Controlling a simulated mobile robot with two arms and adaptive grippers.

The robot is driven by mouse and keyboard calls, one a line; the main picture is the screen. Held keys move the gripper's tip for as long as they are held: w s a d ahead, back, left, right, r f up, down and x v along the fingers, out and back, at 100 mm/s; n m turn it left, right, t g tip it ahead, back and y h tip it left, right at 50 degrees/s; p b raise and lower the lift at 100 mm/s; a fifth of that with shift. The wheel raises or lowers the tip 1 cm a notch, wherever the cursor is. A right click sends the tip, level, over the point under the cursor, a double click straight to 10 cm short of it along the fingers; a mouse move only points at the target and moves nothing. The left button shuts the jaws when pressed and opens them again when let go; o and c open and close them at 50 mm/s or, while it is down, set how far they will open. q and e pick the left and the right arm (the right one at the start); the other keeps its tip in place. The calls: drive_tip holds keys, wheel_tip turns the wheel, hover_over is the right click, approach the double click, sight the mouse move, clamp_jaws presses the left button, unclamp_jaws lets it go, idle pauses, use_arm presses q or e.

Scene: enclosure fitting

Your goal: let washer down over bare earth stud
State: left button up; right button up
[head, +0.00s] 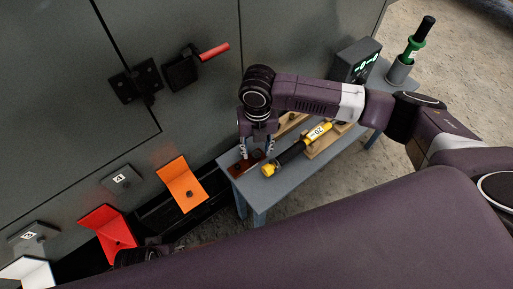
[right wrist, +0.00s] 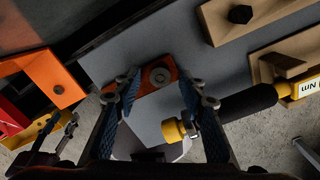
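A round grey washer (right wrist: 160,76) with a dark centre lies on an orange-brown holder (right wrist: 151,88) at the table edge. In the head view the holder (head: 239,168) looks dark red-brown. My right gripper (head: 257,151) points down over it. Its blue-padded fingers are apart on either side of the washer in the right wrist view, with nothing held. Dark studs or bolts show on the orange bracket (head: 183,180), the red bracket (head: 100,222) and the plate marked 4 (head: 117,176); I cannot tell which is the bare earth stud. A dark part, possibly my left gripper (head: 139,256), is mostly hidden at the bottom.
A yellow-and-black tool (head: 315,135) lies beside my right gripper, next to wooden blocks (head: 328,146) on the grey-blue table (head: 262,190). The grey enclosure (head: 60,90) stands left, with a red handle (head: 214,51).

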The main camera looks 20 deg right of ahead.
wheel_tip(320, 180, up, 12)
idle(0.4)
drive_tip(key=shift+d+f, duration=0.1)
